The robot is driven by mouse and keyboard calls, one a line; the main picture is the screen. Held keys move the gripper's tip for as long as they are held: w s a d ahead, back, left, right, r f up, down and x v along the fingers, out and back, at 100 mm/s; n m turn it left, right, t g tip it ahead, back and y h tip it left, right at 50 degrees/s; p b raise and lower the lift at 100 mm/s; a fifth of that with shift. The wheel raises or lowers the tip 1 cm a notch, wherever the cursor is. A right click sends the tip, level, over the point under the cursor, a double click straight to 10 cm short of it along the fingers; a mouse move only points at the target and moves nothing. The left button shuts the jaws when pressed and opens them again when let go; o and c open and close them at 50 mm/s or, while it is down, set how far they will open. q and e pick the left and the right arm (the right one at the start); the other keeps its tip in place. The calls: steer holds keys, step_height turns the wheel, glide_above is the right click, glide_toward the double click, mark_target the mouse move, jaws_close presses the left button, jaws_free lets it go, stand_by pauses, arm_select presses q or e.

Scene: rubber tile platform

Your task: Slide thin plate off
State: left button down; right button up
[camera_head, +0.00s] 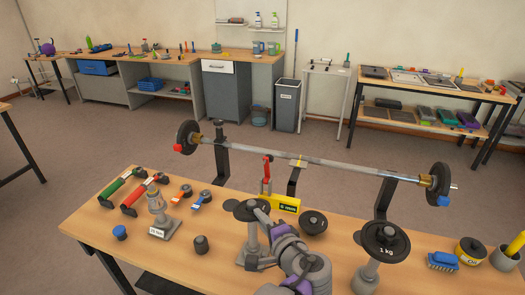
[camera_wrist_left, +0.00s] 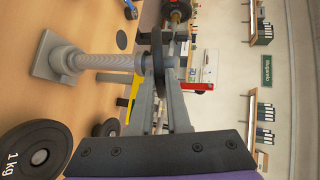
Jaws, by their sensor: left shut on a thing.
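A thin dark plate (camera_head: 243,208) sits at the top of a short grey post (camera_head: 252,237) on a square base. In the left wrist view the plate (camera_wrist_left: 158,55) shows edge-on at the end of the ridged post (camera_wrist_left: 95,61). My left gripper (camera_head: 264,212) reaches it from the front right, and its two fingers (camera_wrist_left: 157,92) are shut on the plate's rim. The plate is still at the post's top end; whether the post passes through it is hidden. My right gripper is in neither view.
A 1 kg plate (camera_head: 386,241) tops another post at right. A dark plate (camera_head: 314,222) lies behind my gripper. A barbell (camera_head: 320,163) spans the rear edge on supports.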

arm_select(q)
steer(key=shift+d+r, duration=0.1)
steer(key=shift+r, duration=0.1)
step_height(320, 180, up, 6)
steer(key=p, duration=0.4)
steer(key=shift+p, duration=0.3)
